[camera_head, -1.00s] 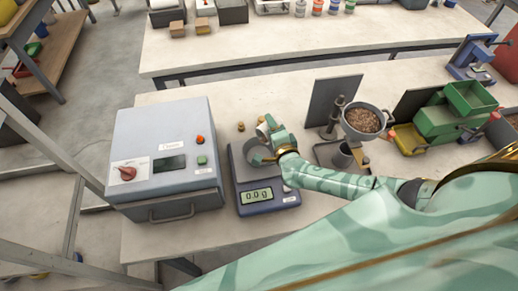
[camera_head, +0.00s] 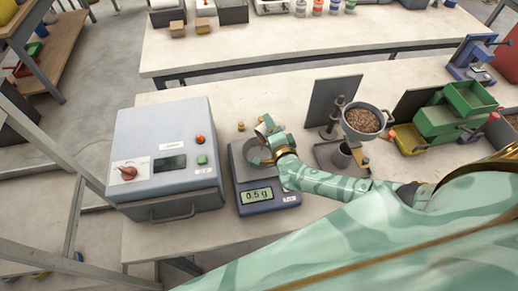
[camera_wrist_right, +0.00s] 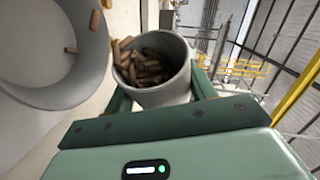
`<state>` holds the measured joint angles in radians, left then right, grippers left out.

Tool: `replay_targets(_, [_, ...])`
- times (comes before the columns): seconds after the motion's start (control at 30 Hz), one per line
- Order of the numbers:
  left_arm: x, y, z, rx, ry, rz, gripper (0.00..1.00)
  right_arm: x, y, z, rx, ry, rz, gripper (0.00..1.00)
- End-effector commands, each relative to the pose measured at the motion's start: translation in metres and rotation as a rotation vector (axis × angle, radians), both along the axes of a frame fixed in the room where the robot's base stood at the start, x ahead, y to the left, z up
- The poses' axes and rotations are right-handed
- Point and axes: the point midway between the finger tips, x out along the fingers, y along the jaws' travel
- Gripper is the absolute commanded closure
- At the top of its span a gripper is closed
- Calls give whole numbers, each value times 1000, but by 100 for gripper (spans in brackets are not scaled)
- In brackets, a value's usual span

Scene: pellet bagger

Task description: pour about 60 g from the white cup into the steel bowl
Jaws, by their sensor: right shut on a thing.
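My right gripper (camera_head: 274,136) is shut on the white cup (camera_head: 262,127) at the steel bowl (camera_head: 251,148). In the right wrist view the gripper (camera_wrist_right: 160,98) has a finger on each side of the cup (camera_wrist_right: 172,95), which is tilted and full of brown pellets at its mouth. The bowl (camera_wrist_right: 40,92) is beside the cup's mouth there, with a few pellets in it and one near its rim. The bowl sits on the scale (camera_head: 268,207), whose display (camera_head: 256,196) reads 0.5 g. My arm hides part of the bowl in the head view. My left gripper is not in view.
A grey machine (camera_head: 165,160) with a red knob stands left of the scale. To the right are a pan of pellets (camera_head: 362,121) on a stand, a dark upright panel (camera_head: 334,104) and green bins (camera_head: 445,122). The bench front (camera_head: 170,240) is clear.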

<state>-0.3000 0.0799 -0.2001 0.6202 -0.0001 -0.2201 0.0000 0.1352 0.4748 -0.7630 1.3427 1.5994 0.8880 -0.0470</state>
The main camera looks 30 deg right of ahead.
Motion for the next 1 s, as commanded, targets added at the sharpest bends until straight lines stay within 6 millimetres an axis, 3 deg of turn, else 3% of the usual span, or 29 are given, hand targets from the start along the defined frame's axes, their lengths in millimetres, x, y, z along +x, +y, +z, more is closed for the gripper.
replay_targets(1.0, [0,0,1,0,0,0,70,-1,3,2,-74,-19,0,69])
